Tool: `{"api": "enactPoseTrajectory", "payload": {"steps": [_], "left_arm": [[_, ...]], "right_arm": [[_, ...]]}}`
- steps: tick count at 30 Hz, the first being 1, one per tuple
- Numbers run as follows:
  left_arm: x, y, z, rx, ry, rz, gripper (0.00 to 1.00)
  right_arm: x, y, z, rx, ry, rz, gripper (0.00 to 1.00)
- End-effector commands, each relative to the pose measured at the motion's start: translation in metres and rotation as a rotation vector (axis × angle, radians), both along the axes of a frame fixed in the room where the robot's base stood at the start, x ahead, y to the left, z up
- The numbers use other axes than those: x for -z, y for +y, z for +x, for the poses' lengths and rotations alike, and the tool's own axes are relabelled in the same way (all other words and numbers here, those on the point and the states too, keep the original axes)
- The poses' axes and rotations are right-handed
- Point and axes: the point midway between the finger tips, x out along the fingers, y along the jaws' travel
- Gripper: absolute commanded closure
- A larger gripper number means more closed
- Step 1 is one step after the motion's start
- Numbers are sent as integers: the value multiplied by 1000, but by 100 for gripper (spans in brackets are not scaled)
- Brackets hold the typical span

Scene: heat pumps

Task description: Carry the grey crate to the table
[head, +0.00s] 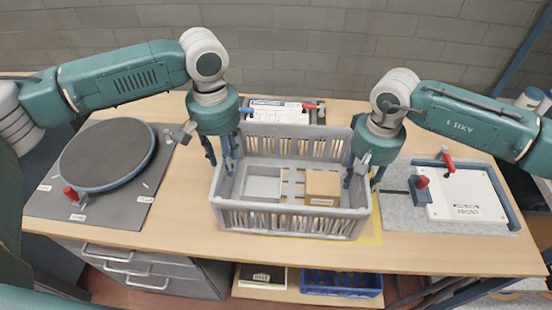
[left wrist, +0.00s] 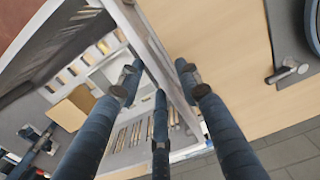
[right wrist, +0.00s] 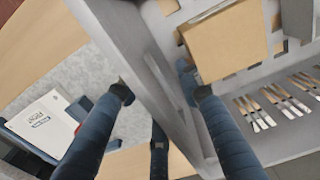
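The grey crate (head: 290,222) stands on the wooden table (head: 150,243), partly over a yellow-marked area. It holds a light grey box (head: 262,184) and a brown cardboard box (head: 322,184). My left gripper (head: 221,160) is at the crate's left wall; in the left wrist view its fingers (left wrist: 160,80) are spread on both sides of the wall, with a gap showing. My right gripper (head: 361,176) is at the right wall; in the right wrist view its fingers (right wrist: 155,85) stand apart, straddling the rim. Firm contact is not visible.
A dark round turntable (head: 106,154) on a grey mat lies left. A white panel fixture (head: 465,196) with red-handled clamps lies right. Another white panel (head: 275,110) lies behind the crate, before a brick wall. Drawers and a blue bin (head: 340,284) are below.

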Motion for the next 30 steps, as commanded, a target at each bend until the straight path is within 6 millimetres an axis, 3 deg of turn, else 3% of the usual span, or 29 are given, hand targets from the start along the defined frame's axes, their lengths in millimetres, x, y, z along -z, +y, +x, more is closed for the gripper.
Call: {"api": "enactPoseTrajectory", "payload": {"steps": [6,14,30], "left_arm": [[-42,0,1,-1,-2,0,65],[-60,1,0,-1,1,2,65],[-60,1,0,-1,1,2,65]], "right_arm": [[0,0,0,0,0,0,66],[-5,0,1,0,-1,1,66],[-104,0,1,0,-2,1,66]]}}
